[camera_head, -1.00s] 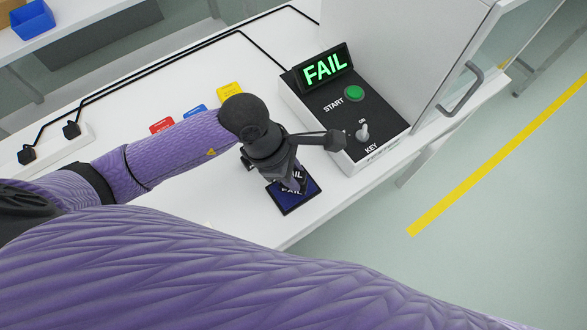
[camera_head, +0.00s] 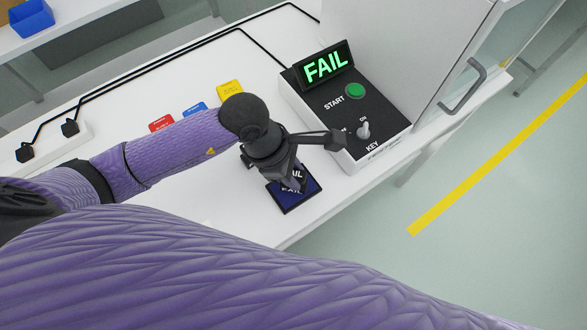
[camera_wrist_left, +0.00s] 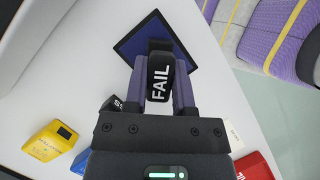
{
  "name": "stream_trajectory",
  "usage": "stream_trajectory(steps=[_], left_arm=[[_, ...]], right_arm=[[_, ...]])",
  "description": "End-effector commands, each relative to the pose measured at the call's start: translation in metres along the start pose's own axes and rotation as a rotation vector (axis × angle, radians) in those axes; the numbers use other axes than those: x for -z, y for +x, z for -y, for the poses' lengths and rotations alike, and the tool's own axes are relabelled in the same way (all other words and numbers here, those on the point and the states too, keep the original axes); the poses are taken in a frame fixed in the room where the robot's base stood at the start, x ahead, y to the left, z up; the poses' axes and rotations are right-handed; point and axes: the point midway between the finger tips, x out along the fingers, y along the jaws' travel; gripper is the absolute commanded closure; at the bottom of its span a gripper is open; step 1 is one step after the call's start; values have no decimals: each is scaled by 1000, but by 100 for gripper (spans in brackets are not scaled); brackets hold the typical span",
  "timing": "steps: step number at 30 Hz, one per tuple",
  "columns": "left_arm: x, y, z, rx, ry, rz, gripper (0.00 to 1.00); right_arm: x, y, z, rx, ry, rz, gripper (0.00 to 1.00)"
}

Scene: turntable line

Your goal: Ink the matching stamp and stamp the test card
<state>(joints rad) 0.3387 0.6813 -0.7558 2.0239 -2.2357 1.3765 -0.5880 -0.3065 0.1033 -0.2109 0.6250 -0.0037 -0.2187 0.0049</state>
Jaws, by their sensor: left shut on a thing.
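My left gripper (camera_head: 297,186) is shut on a black stamp (camera_wrist_left: 159,78) with a white FAIL label. It holds the stamp over the dark blue ink pad (camera_head: 283,204), which also shows in the left wrist view (camera_wrist_left: 140,38). I cannot tell whether the stamp's face touches the pad. A second black stamp (camera_wrist_left: 112,103) is mostly hidden by the gripper; only an S of its label shows. A white card (camera_wrist_left: 232,134) with small print, perhaps the test card, lies beside the gripper. The tester's display (camera_head: 326,67) reads FAIL in green. My right gripper is not in view.
The black-topped tester (camera_head: 353,115) with a green START button and a key switch stands to the right of the pad. Yellow (camera_head: 230,90), blue (camera_head: 195,109) and red (camera_head: 161,123) blocks stand behind my left arm. The table's front edge is close to the pad.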

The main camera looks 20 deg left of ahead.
Motion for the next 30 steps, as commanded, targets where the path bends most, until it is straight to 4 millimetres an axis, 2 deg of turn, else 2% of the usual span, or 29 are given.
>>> stream_trajectory(steps=[13, 30], left_arm=[[0, -2, 1, 4, -1, -4, 100], [-26, -63, 0, 0, 1, -2, 100]], right_arm=[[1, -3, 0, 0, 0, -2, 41], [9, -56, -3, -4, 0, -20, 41]])
